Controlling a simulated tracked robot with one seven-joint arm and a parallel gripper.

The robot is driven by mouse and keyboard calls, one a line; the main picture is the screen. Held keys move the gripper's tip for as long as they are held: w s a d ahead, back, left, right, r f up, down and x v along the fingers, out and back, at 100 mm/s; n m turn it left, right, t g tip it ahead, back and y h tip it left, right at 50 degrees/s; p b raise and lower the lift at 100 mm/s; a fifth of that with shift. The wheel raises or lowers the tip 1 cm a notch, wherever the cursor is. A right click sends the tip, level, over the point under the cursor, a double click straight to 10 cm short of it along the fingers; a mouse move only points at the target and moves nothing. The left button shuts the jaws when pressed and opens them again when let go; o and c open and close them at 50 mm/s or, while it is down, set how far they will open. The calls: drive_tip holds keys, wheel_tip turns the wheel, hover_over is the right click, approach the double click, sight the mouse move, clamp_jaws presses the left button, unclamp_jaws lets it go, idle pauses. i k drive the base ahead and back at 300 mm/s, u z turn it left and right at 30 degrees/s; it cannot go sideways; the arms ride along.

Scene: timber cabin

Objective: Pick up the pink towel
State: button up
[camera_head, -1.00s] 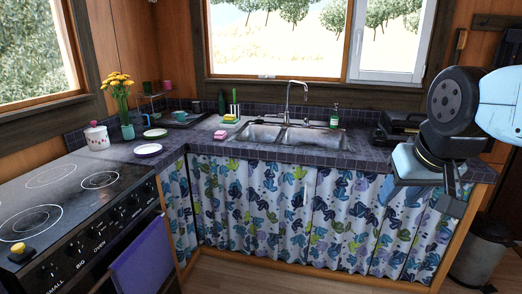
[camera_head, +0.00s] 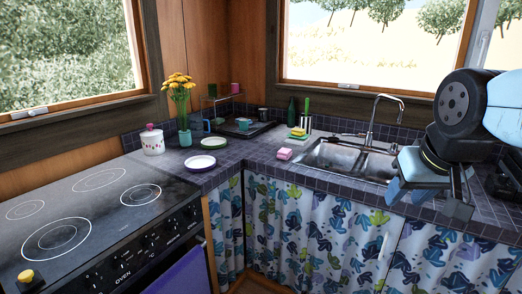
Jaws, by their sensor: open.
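A small pink block-like thing (camera_head: 284,154) lies on the dark tiled counter, just left of the sink. It is the only thing there that fits the pink towel, but it is too small to tell whether it is cloth. My gripper (camera_head: 430,200) is at the right, in front of the sink side of the counter, with its fingers apart and empty. It is well to the right of the pink thing and not touching it.
A yellow-green sponge stack (camera_head: 298,133), the sink (camera_head: 345,158) and the tap (camera_head: 374,120) are near the pink thing. White plate (camera_head: 200,162), green plate (camera_head: 214,142), flower vase (camera_head: 185,138) and lidded pot (camera_head: 152,141) stand left. The stove (camera_head: 90,215) fills the lower left.

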sight(285, 153)
drive_tip(key=u, duration=0.35)
drive_tip(key=i, duration=1.3)
drive_tip(key=u, duration=0.45)
